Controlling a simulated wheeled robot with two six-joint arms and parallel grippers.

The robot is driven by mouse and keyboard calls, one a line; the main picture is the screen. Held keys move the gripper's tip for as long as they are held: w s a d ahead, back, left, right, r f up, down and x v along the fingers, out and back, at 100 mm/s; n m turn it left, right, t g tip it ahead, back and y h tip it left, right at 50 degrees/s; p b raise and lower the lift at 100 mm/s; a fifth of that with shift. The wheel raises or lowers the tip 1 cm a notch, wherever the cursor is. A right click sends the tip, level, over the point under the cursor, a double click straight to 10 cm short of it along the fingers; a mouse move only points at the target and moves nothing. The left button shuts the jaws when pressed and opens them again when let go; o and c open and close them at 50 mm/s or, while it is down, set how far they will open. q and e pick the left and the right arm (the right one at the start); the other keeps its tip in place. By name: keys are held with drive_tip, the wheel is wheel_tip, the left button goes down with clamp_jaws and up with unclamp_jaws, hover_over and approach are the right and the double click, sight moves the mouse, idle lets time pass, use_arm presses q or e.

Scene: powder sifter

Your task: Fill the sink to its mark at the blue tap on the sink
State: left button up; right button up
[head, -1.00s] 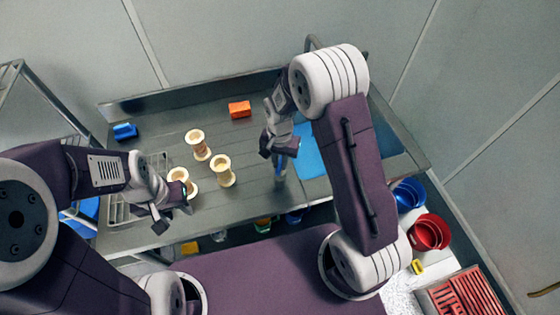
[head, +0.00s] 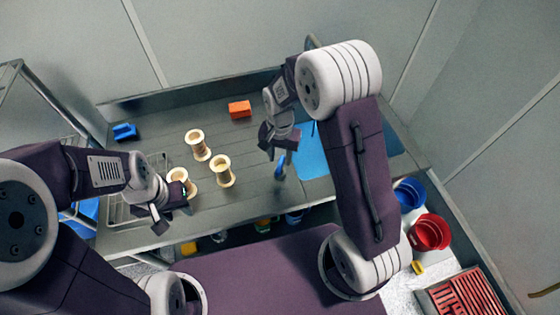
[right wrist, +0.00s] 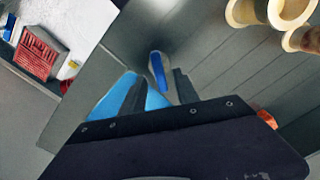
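The blue tap handle (head: 280,170) stands at the near edge of the counter, left of the blue sink area (head: 311,152). My right gripper (head: 279,146) is open and empty, just above and behind the handle in the head view. In the right wrist view the handle (right wrist: 158,70) shows between the two dark fingers, past their tips. The sink's blue patch (right wrist: 118,98) is partly hidden there by a finger. The fill mark cannot be made out. My left gripper (head: 172,216) appears open and empty at the counter's left front, near a pale spool-shaped piece.
Several pale spool-shaped pieces (head: 222,171) stand on the counter (head: 250,195). An orange block (head: 239,109) and a blue block (head: 125,132) lie near its back. Blue (head: 409,193) and red (head: 430,232) buckets and a red crate (head: 463,297) are at right.

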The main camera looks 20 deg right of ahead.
sight(280, 164)
wheel_tip(280, 164, up, 6)
drive_tip(key=shift+a, duration=0.1)
idle(6.3)
